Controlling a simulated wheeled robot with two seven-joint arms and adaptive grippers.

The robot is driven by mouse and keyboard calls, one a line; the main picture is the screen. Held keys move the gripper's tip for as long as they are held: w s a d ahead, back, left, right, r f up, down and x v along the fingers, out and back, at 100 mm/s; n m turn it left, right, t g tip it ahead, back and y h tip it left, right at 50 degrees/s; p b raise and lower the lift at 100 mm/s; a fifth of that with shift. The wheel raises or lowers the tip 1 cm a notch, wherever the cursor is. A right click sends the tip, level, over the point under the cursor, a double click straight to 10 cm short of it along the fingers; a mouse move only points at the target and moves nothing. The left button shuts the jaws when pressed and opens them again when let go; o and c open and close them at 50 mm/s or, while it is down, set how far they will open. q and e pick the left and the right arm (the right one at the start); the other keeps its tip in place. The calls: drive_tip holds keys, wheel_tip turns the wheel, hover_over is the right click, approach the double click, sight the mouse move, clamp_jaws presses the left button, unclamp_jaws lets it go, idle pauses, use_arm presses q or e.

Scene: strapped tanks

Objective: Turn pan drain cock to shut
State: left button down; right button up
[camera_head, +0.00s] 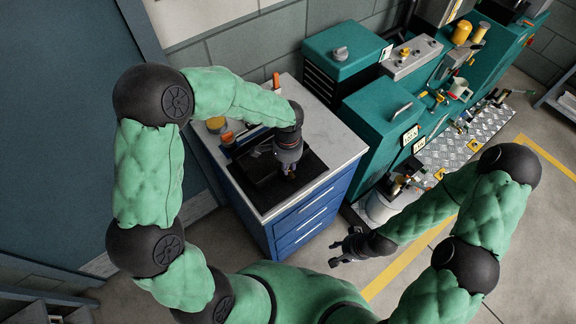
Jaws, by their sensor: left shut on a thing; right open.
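My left gripper (289,172) points down over the black mat (316,165) on top of the blue drawer cabinet. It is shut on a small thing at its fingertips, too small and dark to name. My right gripper (344,252) is open and empty, low above the floor in front of the teal machine (375,113). Small fittings with a yellow tag (417,184) show low on the machine, above a pale bucket (381,208). I cannot tell which fitting is the pan drain cock, or how its handle stands.
The blue cabinet (306,222) has a light top with an orange-handled item (276,80) and a small orange-topped item (227,138) on it. Checkered plate (478,134) lies beside the machine. A yellow line (405,268) crosses the open floor.

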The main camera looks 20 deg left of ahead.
use_arm(q)
drive_tip(key=shift+r+m+p, duration=0.2)
drive_tip(key=shift+m+p, duration=0.45)
drive_tip(key=shift+m, duration=0.15)
drive_tip(key=shift+a+f+m, duration=0.1)
drive_tip(key=shift+m, duration=0.5)
drive_tip(key=shift+p, duration=0.3)
drive_tip(key=shift+m+p, duration=0.5)
drive_tip(key=shift+m, duration=0.1)
drive_tip(key=shift+m+p, duration=0.4)
drive_tip(key=shift+m, duration=0.4)
